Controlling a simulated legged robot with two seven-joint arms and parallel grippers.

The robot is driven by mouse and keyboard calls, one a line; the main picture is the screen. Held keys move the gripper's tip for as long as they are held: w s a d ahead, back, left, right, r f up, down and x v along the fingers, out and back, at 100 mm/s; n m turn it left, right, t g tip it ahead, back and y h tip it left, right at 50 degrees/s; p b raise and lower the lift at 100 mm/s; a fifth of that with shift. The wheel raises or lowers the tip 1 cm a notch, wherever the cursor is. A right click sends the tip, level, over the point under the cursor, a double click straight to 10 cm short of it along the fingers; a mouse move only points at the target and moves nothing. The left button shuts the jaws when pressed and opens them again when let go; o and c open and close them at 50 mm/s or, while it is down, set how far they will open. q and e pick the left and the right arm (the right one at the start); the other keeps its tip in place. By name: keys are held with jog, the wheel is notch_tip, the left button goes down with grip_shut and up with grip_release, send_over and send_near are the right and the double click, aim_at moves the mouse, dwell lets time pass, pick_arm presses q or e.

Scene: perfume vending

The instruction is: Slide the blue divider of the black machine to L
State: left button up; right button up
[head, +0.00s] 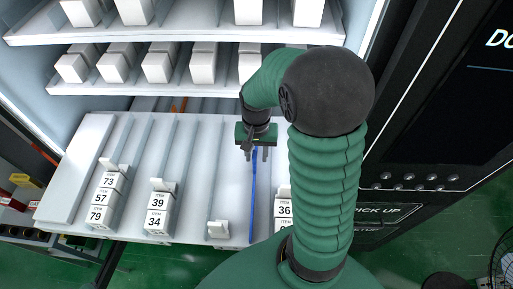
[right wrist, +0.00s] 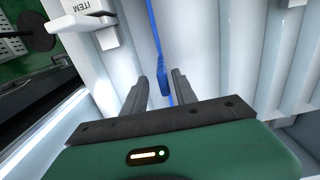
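The blue divider (head: 252,205) is a thin strip running front to back along the pulled-out white shelf (head: 75,180) of the black machine (head: 425,120). It also shows in the right wrist view (right wrist: 157,45). My right gripper (head: 257,154) is above the shelf, over the rear part of the divider. In the right wrist view its two fingers (right wrist: 158,88) are apart, with the blue divider's raised end between them, closer to the right finger. I cannot tell whether they touch it. No L mark is readable. My left gripper is not in view.
White boxes with ITEM labels stand in lanes left of the divider (head: 160,210), and one marked 36 (head: 284,207) stands to its right. A white pusher (head: 218,228) is in the lane just left.

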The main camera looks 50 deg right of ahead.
notch_tip(320, 180, up, 17)
jog(key=b, duration=0.2)
jog(key=shift+f+b, duration=0.15)
jog(key=shift+b, duration=0.2)
jog(key=shift+d, duration=0.1)
jog(key=shift+s, duration=0.1)
